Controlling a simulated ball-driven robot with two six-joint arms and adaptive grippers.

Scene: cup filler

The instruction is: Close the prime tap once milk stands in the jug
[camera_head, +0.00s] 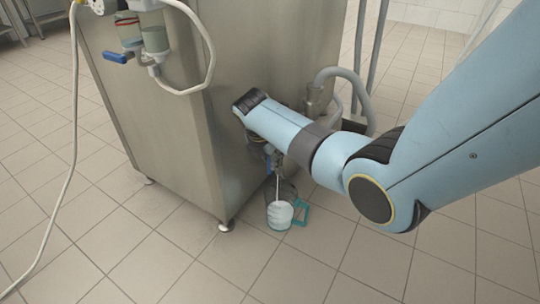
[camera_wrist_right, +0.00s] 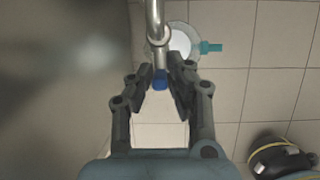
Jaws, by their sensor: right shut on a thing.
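The clear jug (camera_head: 280,214) with a teal handle stands on the floor beside the steel machine. White milk stands in it, and a thin white stream falls into it from above. In the right wrist view the jug (camera_wrist_right: 181,42) shows from above, with its handle pointing right. The prime tap has a metal pipe and a blue handle (camera_wrist_right: 160,80). My right gripper (camera_wrist_right: 161,74) is shut on the blue handle, one finger on each side. In the head view my right arm hides much of the tap. My left gripper is not in view.
The steel machine (camera_head: 150,110) stands left of the jug. Another blue-handled valve (camera_head: 118,57) and a white hose (camera_head: 205,75) are on its left side. A grey hose (camera_head: 350,75) curves behind my right arm. Tiled floor in front is clear.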

